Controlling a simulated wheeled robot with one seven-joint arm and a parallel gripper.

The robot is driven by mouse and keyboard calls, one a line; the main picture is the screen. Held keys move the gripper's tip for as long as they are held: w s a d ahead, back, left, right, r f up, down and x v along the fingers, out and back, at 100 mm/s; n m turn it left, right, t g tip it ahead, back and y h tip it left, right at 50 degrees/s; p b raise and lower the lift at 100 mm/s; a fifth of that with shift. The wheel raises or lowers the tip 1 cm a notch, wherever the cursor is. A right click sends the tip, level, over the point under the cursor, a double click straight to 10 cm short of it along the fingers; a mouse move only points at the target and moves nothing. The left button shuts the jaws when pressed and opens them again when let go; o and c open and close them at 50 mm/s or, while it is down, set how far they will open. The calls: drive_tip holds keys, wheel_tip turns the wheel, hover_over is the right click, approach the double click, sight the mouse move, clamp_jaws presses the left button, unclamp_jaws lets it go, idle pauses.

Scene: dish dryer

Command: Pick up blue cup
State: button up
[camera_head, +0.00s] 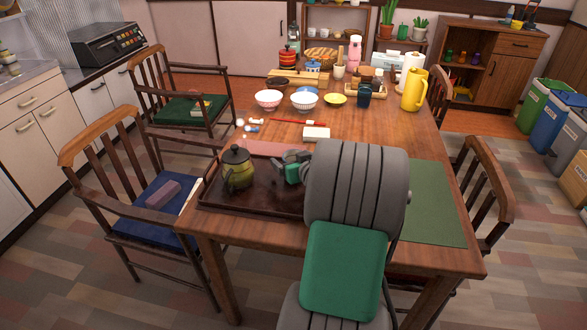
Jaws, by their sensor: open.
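A dark blue cup (364,96) stands upright on the wooden table, right of a small yellow-green dish and left of the yellow pitcher. My gripper (284,160) is at the near part of the table, over the dark tray and right of the green teapot. It is open, and no object shows between its fingers. It is well nearer to the camera than the blue cup and not touching it. My grey and green arm covers part of the tray and the table's near middle.
The dark tray (222,196) holds a green teapot (238,171). A green placemat (437,205) lies bare at right. Chairs flank the table.

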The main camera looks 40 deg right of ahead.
drive_tip(key=shift+w+d+f, duration=0.1)
drive_tip(key=shift+w+f, duration=0.05)
drive_tip(key=shift+w, duration=0.15)
drive_tip(key=c, duration=1.7)
